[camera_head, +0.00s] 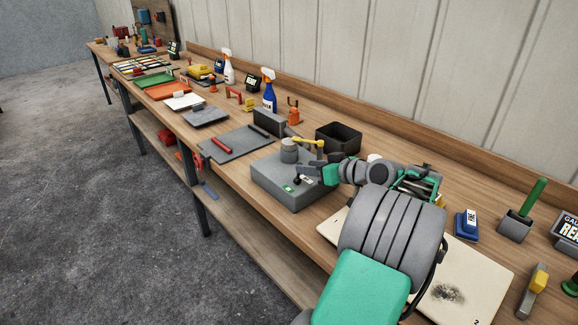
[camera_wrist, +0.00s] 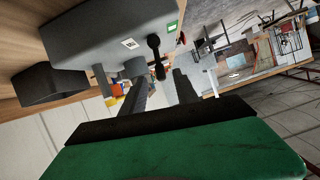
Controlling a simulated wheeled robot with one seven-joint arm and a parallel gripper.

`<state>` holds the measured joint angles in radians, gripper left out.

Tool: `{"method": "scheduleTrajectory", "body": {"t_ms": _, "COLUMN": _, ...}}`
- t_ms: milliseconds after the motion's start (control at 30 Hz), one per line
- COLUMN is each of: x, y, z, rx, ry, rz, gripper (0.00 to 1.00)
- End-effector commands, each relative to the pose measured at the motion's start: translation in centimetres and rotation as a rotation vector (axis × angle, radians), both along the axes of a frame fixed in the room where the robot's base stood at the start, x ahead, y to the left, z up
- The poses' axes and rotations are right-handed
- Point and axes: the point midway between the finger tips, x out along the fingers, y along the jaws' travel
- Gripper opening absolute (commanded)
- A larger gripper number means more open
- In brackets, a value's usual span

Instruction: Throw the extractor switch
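The extractor switch looks to be the small black lever (camera_head: 299,180) on the front of a grey box (camera_head: 272,180) on the bench. In the wrist view the lever (camera_wrist: 156,52) stands out from the box (camera_wrist: 105,35), beside a white label and a green label. My gripper (camera_head: 312,172) is at the right front edge of the box, close to the lever. In the wrist view its two dark fingers (camera_wrist: 158,80) are apart, with the lever's end showing between their tips. I cannot tell whether either finger touches it.
A grey cylinder (camera_head: 289,151) stands on the box, with a yellow-handled item (camera_head: 308,142) behind. A black open bin (camera_head: 338,138) is behind my gripper. A grey mat with a red tool (camera_head: 222,145) lies to the left. The floor (camera_head: 110,220) in front is clear.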

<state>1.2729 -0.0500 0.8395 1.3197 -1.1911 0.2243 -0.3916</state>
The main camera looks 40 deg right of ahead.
Motion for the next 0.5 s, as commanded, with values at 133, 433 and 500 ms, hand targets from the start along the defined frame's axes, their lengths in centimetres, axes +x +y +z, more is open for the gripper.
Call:
{"method": "scheduleTrajectory", "body": {"t_ms": 133, "x": 2.3, "y": 0.4, "z": -0.8, "rx": 0.003, "ry": 0.002, "rz": 0.005, "gripper": 0.36}}
{"method": "scheduleTrajectory", "body": {"t_ms": 433, "x": 6.6, "y": 0.7, "z": -2.7, "rx": 0.002, "ry": 0.003, "rz": 0.003, "gripper": 0.36}}
{"method": "scheduleTrajectory", "body": {"t_ms": 500, "x": 6.8, "y": 0.7, "z": -2.8, "rx": 0.002, "ry": 0.003, "rz": 0.001, "gripper": 0.36}}
